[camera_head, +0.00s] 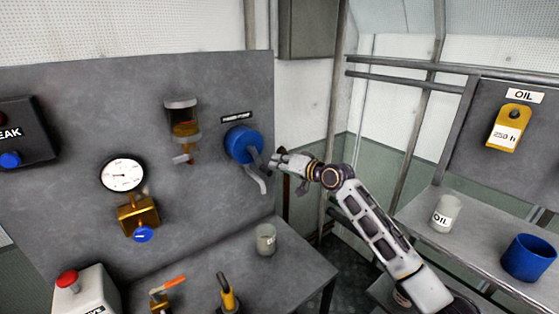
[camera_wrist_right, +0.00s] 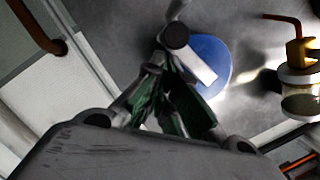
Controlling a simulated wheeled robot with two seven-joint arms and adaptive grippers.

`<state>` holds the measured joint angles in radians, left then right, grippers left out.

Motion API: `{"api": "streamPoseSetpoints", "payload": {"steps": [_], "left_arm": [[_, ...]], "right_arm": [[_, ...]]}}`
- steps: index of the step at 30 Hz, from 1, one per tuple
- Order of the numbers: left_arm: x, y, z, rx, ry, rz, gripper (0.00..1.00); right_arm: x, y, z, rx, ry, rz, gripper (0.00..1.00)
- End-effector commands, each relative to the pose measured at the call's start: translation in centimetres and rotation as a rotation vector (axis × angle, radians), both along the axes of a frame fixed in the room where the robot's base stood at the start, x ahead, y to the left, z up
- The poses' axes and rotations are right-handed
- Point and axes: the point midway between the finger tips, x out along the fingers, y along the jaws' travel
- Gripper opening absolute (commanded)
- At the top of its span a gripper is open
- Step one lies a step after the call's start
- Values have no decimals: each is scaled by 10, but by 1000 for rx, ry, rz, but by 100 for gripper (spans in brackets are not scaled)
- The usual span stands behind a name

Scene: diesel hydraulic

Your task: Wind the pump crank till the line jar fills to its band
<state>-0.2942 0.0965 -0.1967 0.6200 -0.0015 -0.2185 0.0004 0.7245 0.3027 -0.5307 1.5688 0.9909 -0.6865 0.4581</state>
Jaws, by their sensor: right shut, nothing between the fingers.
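The blue hand pump (camera_head: 243,143) is mounted on the grey panel, with its grey crank (camera_head: 257,180) hanging to the lower right. The pump also shows in the right wrist view (camera_wrist_right: 213,62), with a dark round crank end (camera_wrist_right: 175,37) just beyond the fingers. My right gripper (camera_head: 277,161) is shut and empty, close beside the crank; whether it touches is unclear. Its greenish fingers show in the wrist view (camera_wrist_right: 175,80). The line jar (camera_head: 182,122) has a grey cap and amber liquid in its lower part; its band is hard to make out. My left gripper is out of view.
A pressure gauge (camera_head: 122,174) and a brass valve (camera_head: 138,215) with a blue knob sit left on the panel. A grey cup (camera_head: 266,239) stands on the bench below the pump. A blue cup (camera_head: 529,257) and a pale can (camera_head: 445,212) stand on the right shelf.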

Motion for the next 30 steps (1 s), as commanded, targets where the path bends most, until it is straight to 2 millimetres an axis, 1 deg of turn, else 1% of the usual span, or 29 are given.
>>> {"api": "streamPoseSetpoints", "payload": {"steps": [10,30], "left_arm": [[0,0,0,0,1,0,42],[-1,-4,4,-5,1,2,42]], "right_arm": [[0,0,-1,5,4,0,0],[-2,3,-6,80,59,1,0]]}}
